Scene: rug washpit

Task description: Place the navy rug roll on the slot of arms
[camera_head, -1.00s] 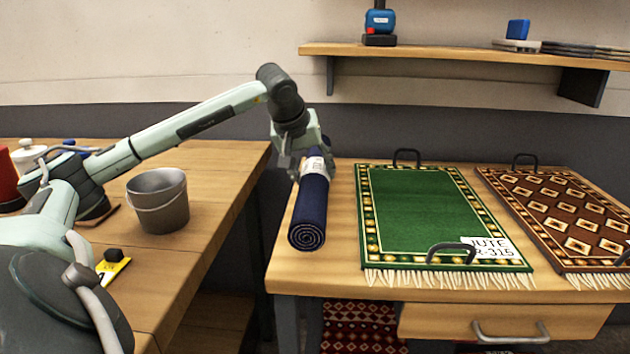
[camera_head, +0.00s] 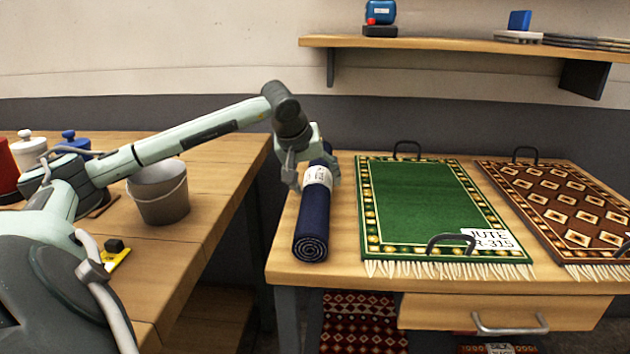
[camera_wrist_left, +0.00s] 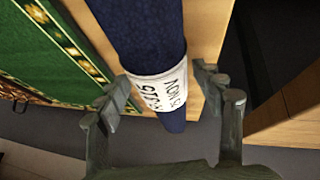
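The navy rug roll (camera_head: 313,220) is a dark blue cylinder with a white label band. Its spiral end faces me over the left part of the right-hand table. My left gripper (camera_head: 314,179) comes down on the roll from above, with its fingers on either side near the label. The left wrist view shows the roll (camera_wrist_left: 143,35) between the two fingers (camera_wrist_left: 163,85), close to both; a thin gap may show at one finger. I cannot tell whether the roll touches the tabletop. No slot of arms is recognisable. My right gripper is out of view.
A green rug (camera_head: 425,205) with a label and a brown patterned rug (camera_head: 568,212), both with dark handles, lie right of the roll. A grey bucket (camera_head: 160,195) stands on the left table (camera_head: 215,205). A gap separates the tables. A shelf (camera_head: 450,44) hangs behind.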

